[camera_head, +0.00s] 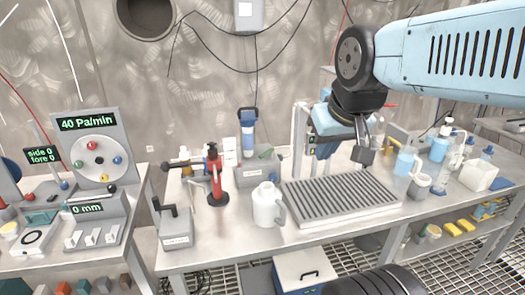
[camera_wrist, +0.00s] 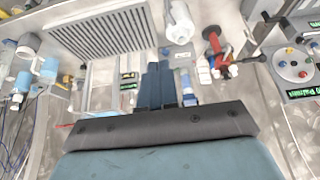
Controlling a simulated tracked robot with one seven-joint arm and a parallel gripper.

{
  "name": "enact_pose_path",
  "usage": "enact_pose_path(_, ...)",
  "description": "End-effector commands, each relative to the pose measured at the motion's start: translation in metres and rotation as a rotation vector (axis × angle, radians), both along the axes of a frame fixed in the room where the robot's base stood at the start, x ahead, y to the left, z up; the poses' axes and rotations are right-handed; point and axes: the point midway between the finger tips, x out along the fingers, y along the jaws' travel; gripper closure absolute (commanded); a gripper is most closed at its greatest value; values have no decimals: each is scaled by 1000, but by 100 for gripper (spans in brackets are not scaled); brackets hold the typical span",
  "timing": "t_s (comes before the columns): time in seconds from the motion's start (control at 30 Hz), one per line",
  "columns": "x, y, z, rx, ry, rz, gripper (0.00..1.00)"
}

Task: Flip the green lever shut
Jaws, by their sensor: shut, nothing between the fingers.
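A small green bar (camera_head: 265,153) shows on top of a grey box (camera_head: 258,171) at the back of the middle table in the head view. It may be the green lever; it is too small to tell its position. I cannot make it out in the wrist view. My gripper (camera_head: 363,155) hangs above the back right of the ribbed tray, to the right of the grey box and apart from it. In the wrist view my gripper's fingers (camera_wrist: 160,75) are together and empty.
A ribbed tray (camera_head: 340,198), a white jug (camera_head: 266,207), a red stand (camera_head: 216,178) and a blue-capped cylinder (camera_head: 248,132) stand on the middle table. Bottles (camera_head: 440,145) crowd its right side. A grey instrument panel (camera_head: 91,146) stands at the left. Bare tabletop lies in front of the jug.

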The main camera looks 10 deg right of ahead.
Motion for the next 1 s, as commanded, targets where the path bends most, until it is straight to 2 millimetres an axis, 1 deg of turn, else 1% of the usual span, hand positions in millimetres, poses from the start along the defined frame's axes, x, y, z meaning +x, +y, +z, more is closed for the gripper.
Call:
enact_pose_path(0.23,3,0,0,2,0,-6,100)
enact_pose_path(0.37,19,2,-3,12,-5,-39,100)
enact_pose_path(0.47,44,0,-8,31,-14,-90,100)
enact_pose_path(0.67,105,2,-27,92,-42,-219,100)
enact_pose_path(0.7,117,2,-32,107,-48,-244,100)
enact_pose_path(0.87,163,0,-55,172,-72,-348,100)
enact_pose_path(1.0,202,-4,-78,240,-93,-440,100)
